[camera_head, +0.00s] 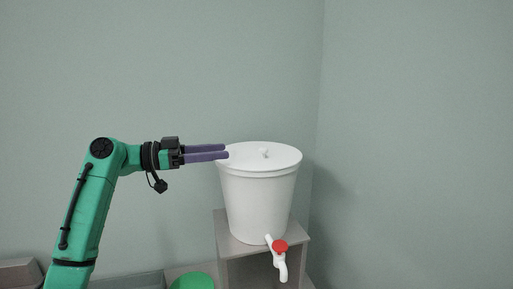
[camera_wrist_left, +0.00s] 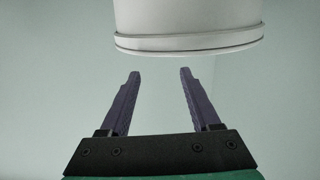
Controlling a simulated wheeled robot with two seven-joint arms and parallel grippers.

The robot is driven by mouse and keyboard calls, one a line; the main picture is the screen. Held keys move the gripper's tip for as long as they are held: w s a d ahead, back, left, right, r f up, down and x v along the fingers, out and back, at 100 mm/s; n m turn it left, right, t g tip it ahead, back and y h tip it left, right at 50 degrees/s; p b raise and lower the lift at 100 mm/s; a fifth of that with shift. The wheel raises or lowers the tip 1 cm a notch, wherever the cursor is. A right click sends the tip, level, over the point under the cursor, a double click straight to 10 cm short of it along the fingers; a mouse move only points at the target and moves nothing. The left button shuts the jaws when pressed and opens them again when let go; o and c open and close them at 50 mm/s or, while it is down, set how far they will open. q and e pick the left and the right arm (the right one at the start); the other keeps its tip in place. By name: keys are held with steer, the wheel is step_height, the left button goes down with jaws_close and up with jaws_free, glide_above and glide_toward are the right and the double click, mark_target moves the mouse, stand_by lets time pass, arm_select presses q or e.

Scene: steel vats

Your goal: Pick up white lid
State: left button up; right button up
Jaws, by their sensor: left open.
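My right gripper is in neither view.
The bucket stands on a grey stand (camera_head: 236,250) and has a white tap with a red handle (camera_head: 279,246) low on its front. A green round thing (camera_head: 193,281) and grey trays (camera_head: 20,272) are at the lower left. Walls stand behind and to the right.

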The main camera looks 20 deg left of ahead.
mark_target(254, 158)
arm_select(q)
steer(key=x, duration=0.1)
steer(key=p+x, duration=0.1)
steer(key=x, duration=0.2)
steer(key=shift+s+d+r+p, duration=0.1)
steer(key=shift+d+r+p, duration=0.05)
steer(key=shift+r+p, duration=0.2)
steer(key=p+x, duration=0.4)
steer(key=x, duration=0.1)
steer(key=shift+w+f, duration=0.25)
steer(key=shift+f, duration=0.05)
steer(key=shift+d+f, duration=0.15)
steer(key=shift+d, duration=0.1)
steer(key=shift+d+f, duration=0.1)
steer(key=shift+w+a, duration=0.1)
steer(key=shift+a, duration=0.1)
jaws_close()
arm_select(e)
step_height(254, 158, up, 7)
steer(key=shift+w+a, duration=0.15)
